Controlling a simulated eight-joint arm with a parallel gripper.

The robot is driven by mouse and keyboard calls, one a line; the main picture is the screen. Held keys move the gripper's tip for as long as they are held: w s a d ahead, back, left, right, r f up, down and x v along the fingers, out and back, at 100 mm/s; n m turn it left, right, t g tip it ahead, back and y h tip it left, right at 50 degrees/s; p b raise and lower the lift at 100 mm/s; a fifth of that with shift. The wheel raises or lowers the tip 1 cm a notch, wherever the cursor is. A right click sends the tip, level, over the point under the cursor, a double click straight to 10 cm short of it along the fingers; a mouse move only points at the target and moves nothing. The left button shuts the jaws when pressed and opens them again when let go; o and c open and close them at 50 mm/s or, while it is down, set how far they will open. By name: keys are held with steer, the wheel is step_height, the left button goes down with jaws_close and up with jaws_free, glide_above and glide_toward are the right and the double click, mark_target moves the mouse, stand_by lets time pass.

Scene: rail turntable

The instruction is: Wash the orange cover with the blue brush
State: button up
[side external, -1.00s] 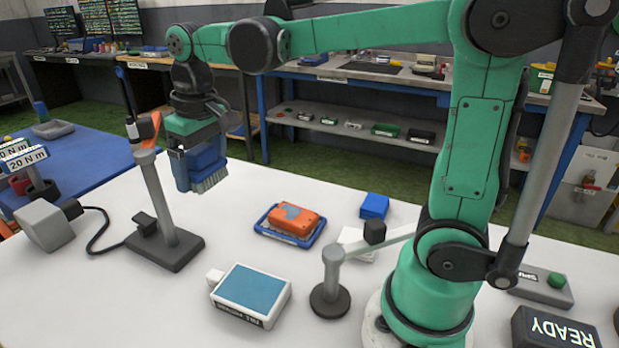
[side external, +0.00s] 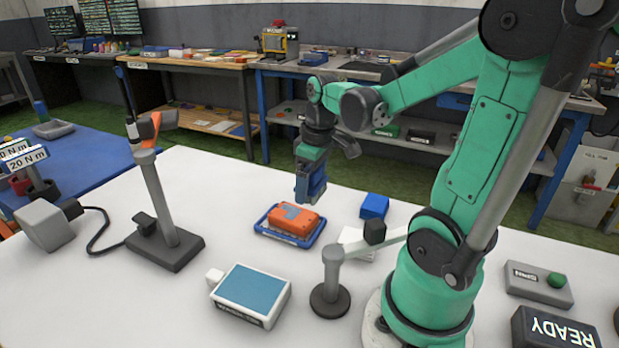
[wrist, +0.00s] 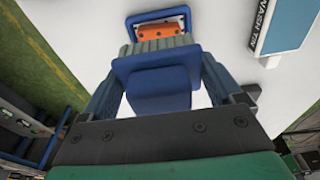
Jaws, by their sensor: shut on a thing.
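The orange cover (side external: 290,221) lies in a shallow blue tray (side external: 263,231) on the white table, and its end also shows in the wrist view (wrist: 160,31). My gripper (side external: 312,190) is shut on the blue brush (wrist: 158,88), with a finger on each side of its blue block. The grey bristles (wrist: 158,50) point away from the gripper. In the side view the brush hangs in the air above and behind the tray, apart from the cover, and the gripper mostly hides it.
A grey post on a flat base (side external: 165,247) stands left of the tray. A box with a blue top (side external: 252,290) is in front. A blue block (side external: 374,206) and a short post with an arm (side external: 331,285) are to the right.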

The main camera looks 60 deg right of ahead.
mark_target(306, 219)
steer(key=shift+f, duration=1.95)
steer(key=shift+w+f, duration=0.35)
steer(key=shift+f, duration=0.3)
steer(key=shift+w+f, duration=0.3)
steer(key=shift+f, duration=0.3)
steer(key=shift+c, duration=1.1)
steer(key=shift+w+d, duration=0.2)
steer(key=shift+w, duration=1.6)
steer(key=shift+w+d, duration=0.15)
steer(key=shift+w, duration=1.6)
steer(key=shift+s+a, duration=0.2)
steer(key=shift+s, duration=1.75)
steer(key=shift+s+a, duration=0.15)
steer(key=shift+s, duration=1.8)
steer(key=shift+s+r, duration=0.2)
steer(key=shift+r, duration=0.4)
steer(key=shift+s+r, duration=0.15)
steer(key=shift+r, duration=3.3)
